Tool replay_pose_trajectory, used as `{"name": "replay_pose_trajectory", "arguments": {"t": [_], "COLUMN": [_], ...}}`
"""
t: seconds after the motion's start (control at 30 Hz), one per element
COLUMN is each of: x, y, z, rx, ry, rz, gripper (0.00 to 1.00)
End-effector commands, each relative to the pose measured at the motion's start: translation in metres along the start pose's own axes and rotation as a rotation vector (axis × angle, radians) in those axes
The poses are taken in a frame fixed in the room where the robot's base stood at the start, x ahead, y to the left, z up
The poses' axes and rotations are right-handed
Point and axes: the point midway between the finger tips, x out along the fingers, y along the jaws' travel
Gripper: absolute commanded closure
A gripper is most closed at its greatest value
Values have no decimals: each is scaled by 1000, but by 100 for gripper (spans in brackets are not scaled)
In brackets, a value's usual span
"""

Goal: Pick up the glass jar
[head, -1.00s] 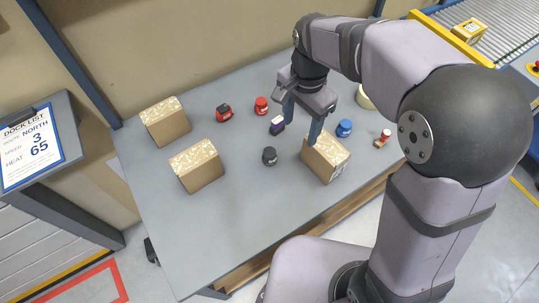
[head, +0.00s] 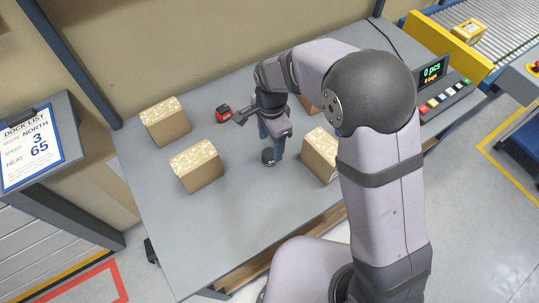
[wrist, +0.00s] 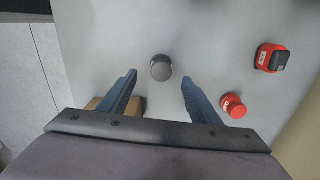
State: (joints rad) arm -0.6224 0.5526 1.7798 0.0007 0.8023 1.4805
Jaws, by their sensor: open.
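A small dark grey jar with a round lid (head: 268,158) stands upright on the grey table; its lid also shows from above in the wrist view (wrist: 161,67). It is the jar nearest my gripper, but I cannot tell from its look whether it is glass. My gripper (head: 271,149) points down over it, open and empty. In the wrist view the fingertips (wrist: 160,77) lie left and right of the lid with gaps on both sides. Contact is not visible. A red-lidded jar (wrist: 233,106) stands right of my right finger in the wrist view.
Cardboard boxes stand on the table at the back left (head: 166,124), left (head: 197,168) and right of my gripper (head: 321,156). A red and black item (head: 223,114) lies farther back. The table's front left is clear. My arm hides much of the right side.

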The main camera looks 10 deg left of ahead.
Motion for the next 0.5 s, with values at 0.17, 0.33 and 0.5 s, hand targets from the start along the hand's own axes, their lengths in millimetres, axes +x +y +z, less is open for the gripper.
{"name": "replay_pose_trajectory", "arguments": {"t": [0.17,0.33,0.5], "x": [14,18,26], "y": [1,0,0], "z": [0,0,1], "rx": [0,0,-1], "ry": [0,0,0], "rz": [4,1,5], "gripper": [43,43,43]}}
